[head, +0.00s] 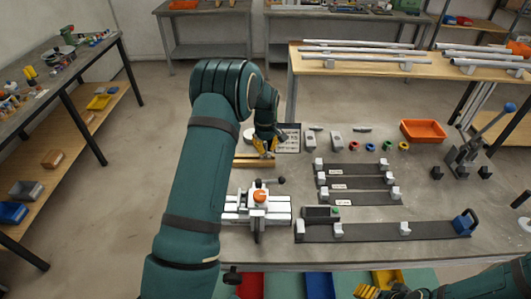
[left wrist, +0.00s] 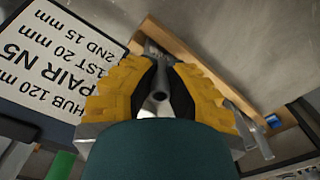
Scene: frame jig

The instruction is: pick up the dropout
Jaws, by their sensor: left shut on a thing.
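My left gripper (head: 264,148) is low over the work table, beside the wooden holder (head: 252,162). In the left wrist view the yellow fingers (left wrist: 158,100) are shut on a small grey metal part with a round hole, the dropout (left wrist: 159,95). The dropout is mostly hidden by the fingers and the dark pads. The wooden holder also shows just behind the fingers (left wrist: 187,48), with other metal pieces along it. I cannot tell whether the dropout touches the holder. My right gripper (head: 388,291) is partly in view at the bottom edge; its jaw opening is unclear.
A printed card (head: 289,138) lies beside the holder. A jig with an orange knob (head: 259,196) stands nearer me. Dark fixture bars (head: 355,183) lie to the right, with coloured rings (head: 386,146) and an orange bin (head: 423,131) behind.

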